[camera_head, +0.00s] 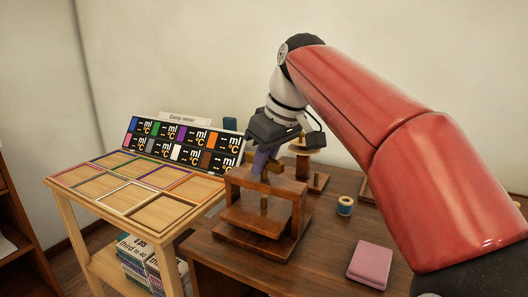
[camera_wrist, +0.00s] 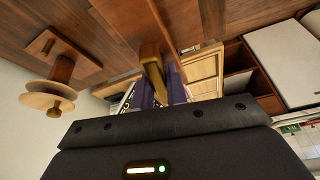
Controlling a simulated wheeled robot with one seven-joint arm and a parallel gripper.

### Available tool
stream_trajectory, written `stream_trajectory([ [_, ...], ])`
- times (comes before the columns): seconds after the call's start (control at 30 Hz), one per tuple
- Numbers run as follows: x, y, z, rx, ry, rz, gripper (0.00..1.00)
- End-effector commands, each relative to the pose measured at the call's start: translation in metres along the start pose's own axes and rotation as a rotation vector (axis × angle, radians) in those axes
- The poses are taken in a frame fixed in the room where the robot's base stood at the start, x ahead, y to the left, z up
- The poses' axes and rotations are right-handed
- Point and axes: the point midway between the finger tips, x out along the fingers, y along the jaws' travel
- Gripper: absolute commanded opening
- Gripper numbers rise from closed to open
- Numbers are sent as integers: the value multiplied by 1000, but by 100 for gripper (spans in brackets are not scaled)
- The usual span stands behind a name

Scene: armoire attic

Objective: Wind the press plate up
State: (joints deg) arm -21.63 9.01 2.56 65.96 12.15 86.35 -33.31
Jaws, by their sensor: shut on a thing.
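The wooden press (camera_head: 300,203) stands on the dark table in the head view. Its press plate (camera_head: 252,219) is a flat board inside the frame, below the top beam and above the base, with a gap under it. My gripper (camera_head: 264,162) is above the top beam, pointing down, its fingers shut on the press handle at the head of the screw. In the wrist view the brass-coloured handle (camera_wrist: 150,57) runs in between the fingers (camera_wrist: 160,90). The grip itself is partly hidden by the fingers.
A wooden spool stand (camera_head: 318,181) is close behind the press. A blue thread spool (camera_head: 345,205) and a pink book (camera_head: 370,264) lie to the right. The left table holds coloured frames (camera_head: 140,185) and a damp meter display (camera_head: 180,145).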

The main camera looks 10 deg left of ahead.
Motion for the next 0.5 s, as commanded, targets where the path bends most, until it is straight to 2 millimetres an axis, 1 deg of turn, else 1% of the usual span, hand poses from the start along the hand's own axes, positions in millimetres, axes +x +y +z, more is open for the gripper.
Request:
stream_trajectory([
  [0.03, -3, 1, -1, -26, 0, -11, 0],
  [0.2, -3, 1, -1, -113, 2, -46, 0],
  [0.5, -2, 0, -1, -190, 4, -77, 0],
])
